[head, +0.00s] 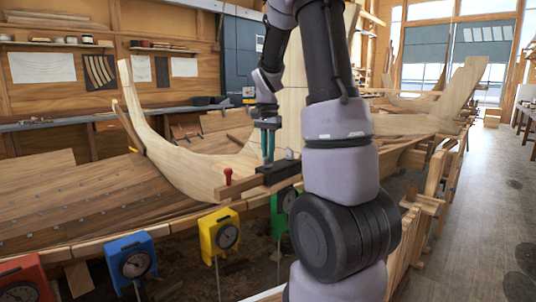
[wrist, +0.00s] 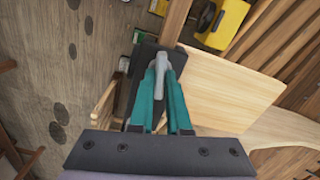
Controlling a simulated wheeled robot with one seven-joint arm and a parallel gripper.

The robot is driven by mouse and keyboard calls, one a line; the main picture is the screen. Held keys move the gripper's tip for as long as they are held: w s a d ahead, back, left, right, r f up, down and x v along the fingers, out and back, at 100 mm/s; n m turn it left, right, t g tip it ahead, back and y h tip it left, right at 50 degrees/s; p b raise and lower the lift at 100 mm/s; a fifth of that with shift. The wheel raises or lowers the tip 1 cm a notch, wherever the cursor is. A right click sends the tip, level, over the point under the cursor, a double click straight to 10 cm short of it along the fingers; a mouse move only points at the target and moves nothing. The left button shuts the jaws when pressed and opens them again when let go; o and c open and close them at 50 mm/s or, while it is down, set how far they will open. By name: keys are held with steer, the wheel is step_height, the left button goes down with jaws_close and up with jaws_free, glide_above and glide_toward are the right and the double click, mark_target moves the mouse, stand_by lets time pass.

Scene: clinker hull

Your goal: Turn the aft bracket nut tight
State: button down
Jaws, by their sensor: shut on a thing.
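My gripper (head: 268,160) points down over a dark bracket (head: 281,172) on the hull's plank, with its teal fingers close together. In the wrist view my gripper (wrist: 161,72) has its fingertips shut on a light grey nut (wrist: 161,62), whose narrow upper part shows between and just past them. The dark bracket (wrist: 149,52) lies under and around the fingertips in that view. The fingers hide the lower part of the nut, so its seating on the bracket cannot be seen.
A red-handled tool (head: 228,177) stands on the plank left of the bracket. Yellow (head: 220,233), blue (head: 131,260) and red (head: 22,279) dial boxes line the hull's near edge. A curved pale timber (head: 160,140) rises behind.

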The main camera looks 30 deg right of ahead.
steer(key=c, duration=0.9)
jaws_free()
steer(key=shift+r, duration=0.1)
step_height(320, 180, up, 11)
steer(key=shift+f, duration=0.15)
